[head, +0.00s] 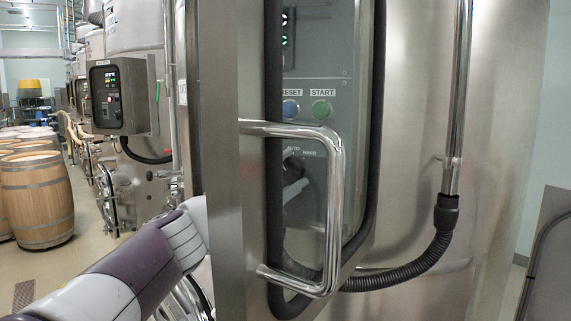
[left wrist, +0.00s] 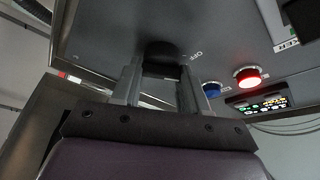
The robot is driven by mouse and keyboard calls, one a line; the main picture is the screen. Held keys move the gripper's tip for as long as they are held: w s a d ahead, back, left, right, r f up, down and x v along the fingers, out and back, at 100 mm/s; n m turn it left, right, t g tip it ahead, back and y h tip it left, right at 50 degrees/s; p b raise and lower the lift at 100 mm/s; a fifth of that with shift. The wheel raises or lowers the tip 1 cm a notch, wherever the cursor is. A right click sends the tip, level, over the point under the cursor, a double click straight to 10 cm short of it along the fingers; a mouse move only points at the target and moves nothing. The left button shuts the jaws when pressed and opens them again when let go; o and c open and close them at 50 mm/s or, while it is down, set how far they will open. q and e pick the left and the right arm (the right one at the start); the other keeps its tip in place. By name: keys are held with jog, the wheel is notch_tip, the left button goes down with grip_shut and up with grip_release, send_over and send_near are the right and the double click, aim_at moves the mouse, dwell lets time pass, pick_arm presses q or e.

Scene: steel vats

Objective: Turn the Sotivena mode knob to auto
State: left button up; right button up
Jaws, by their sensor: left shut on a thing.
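The mode knob (head: 292,165) is a dark knob on a grey control panel, seen through the window of a steel door in the head view. AUTO and HAND labels sit just above it. My left gripper (head: 294,184) reaches in behind the door frame, partly hidden by the frame and handle. In the left wrist view, the two fingers of my left gripper (left wrist: 160,74) are shut on the black knob (left wrist: 165,52), one on each side. An OFF label is beside it. I cannot tell which way the knob points. My right gripper is not in view.
The steel door's bar handle (head: 335,205) stands out in front of the window. A blue RESET button (head: 291,108) and green START button (head: 321,109) are above the knob. A red lit button (left wrist: 248,77) shows in the wrist view. Wooden barrels (head: 38,198) stand at left.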

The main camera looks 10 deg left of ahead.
pick_arm(q)
jog(key=shift+m+g+p, duration=0.65)
jog(key=shift+m+p, duration=0.4)
jog(key=shift+m, duration=0.5)
jog(key=shift+m+g+p, duration=0.65)
jog(key=shift+m+p, duration=0.35)
jog(key=shift+m, duration=0.55)
jog(key=shift+f, duration=0.1)
jog(key=o, duration=1)
jog(key=shift+a, duration=0.1)
jog(key=shift+o, duration=0.2)
jog(key=b+v, duration=0.3)
jog(key=v, duration=0.9)
jog(key=shift+s+a, duration=0.2)
jog(key=shift+s, duration=0.05)
